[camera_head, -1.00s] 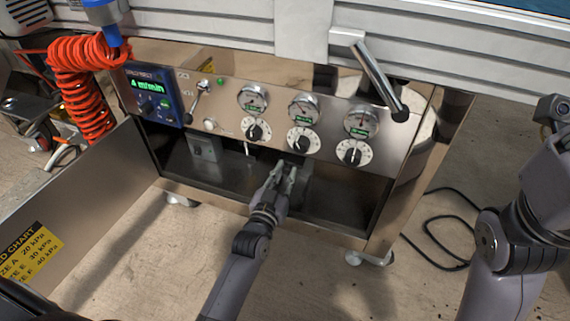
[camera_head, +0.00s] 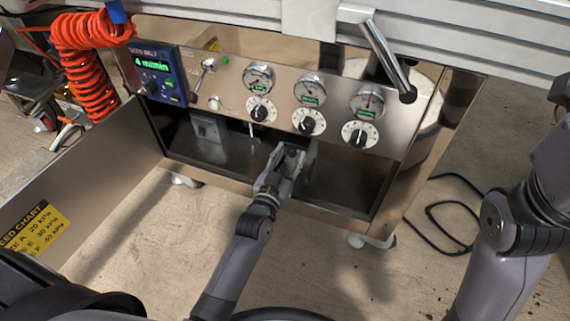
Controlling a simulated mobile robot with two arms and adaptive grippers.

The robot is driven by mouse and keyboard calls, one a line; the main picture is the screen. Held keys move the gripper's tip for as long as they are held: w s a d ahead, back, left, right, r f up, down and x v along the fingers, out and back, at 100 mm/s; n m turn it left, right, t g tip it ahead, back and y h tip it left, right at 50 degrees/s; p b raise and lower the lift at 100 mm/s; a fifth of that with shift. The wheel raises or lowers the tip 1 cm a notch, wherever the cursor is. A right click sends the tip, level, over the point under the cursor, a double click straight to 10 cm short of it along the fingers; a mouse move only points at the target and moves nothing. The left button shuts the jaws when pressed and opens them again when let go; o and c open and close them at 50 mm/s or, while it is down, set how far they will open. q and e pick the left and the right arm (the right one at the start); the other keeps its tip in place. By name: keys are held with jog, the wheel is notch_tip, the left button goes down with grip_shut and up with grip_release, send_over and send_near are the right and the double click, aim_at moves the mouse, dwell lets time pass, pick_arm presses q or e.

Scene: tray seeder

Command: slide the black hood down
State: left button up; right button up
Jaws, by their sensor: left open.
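My left gripper (camera_head: 287,158) reaches into the open front of the steel cabinet, below the middle dial. Its fingers are apart. A small dark block shows between and behind the fingers, partly covered by them. I cannot tell for sure whether it is the black hood, or whether the fingers touch it. The steel control panel (camera_head: 232,97) is just above the gripper. My right arm is at the right edge, and its gripper is out of the picture.
A blue display unit (camera_head: 157,74), gauges and dials line the panel. A grey box (camera_head: 209,128) hangs inside the cabinet at left. The open door (camera_head: 95,165) with a yellow chart stands at left. A metal lever (camera_head: 385,55) juts out top right. A black cable (camera_head: 440,222) lies on the floor.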

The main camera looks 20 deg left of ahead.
pick_arm(q)
jog(key=s, duration=1.1)
jog(key=shift+s+a, duration=0.2)
jog(key=shift+s, duration=0.2)
